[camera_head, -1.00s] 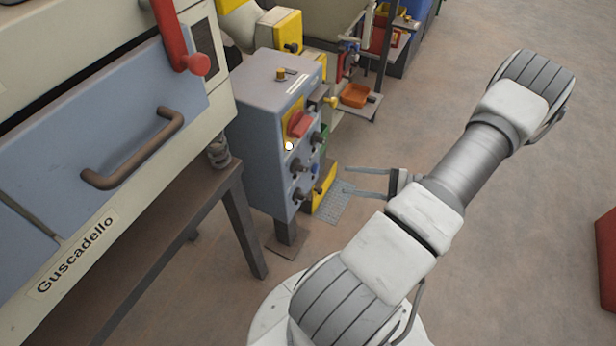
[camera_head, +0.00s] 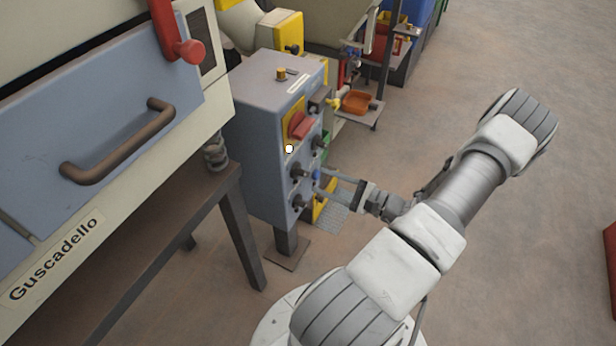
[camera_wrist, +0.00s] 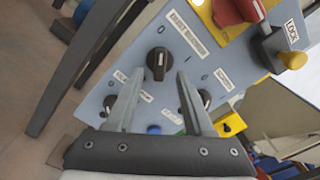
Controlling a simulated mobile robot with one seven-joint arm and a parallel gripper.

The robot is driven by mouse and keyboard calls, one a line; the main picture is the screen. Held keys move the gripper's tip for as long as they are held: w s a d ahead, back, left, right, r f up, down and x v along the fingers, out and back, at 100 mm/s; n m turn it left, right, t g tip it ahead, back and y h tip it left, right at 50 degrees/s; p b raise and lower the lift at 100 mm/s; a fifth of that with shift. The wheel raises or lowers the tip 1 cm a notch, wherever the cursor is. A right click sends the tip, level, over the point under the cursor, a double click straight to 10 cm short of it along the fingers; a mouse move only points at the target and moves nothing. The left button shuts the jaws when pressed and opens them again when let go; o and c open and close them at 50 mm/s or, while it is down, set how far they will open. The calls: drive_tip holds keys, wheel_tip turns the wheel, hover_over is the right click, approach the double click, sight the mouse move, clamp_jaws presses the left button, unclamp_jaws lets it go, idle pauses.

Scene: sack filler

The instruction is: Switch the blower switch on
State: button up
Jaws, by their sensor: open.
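The blue-grey control box (camera_head: 262,120) stands left of my arm and carries several dark rotary knobs. The wrist view shows its panel tilted, with one black knob (camera_wrist: 158,62) just beyond and between my fingertips. Another knob (camera_wrist: 109,104) is partly behind the left finger, and a third (camera_wrist: 205,98) is partly behind the right finger. Contact cannot be told.
A red switch on a yellow plate (camera_head: 300,124) sits higher on the panel. A blue button (camera_wrist: 153,129) lies low between my fingers. A yellow-knobbed lock (camera_wrist: 292,59) is at the right. The large machine with a brown handle (camera_head: 118,150) stands left.

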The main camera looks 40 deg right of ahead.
sight(307, 175)
drive_tip(key=shift+b+x, duration=0.35)
drive_tip(key=shift+x, duration=2.3)
clamp_jaws()
